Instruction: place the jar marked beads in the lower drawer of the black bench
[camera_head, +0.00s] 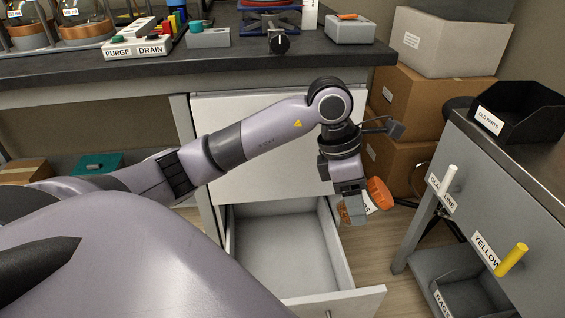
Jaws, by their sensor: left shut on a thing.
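The jar (380,194) has an orange lid and a white label, of which only the last letters show. It is tilted on its side, lid to the right. My left gripper (354,208) is shut on the jar and hides part of it. My right gripper is not in view.
The upper drawer (240,185) is closed, behind my left arm. Cardboard boxes (410,95) are stacked right of the bench. A grey cabinet (510,215) with an OLD PARTS bin (515,112) stands at the right. Some floor (372,250) is clear between drawer and cabinet.

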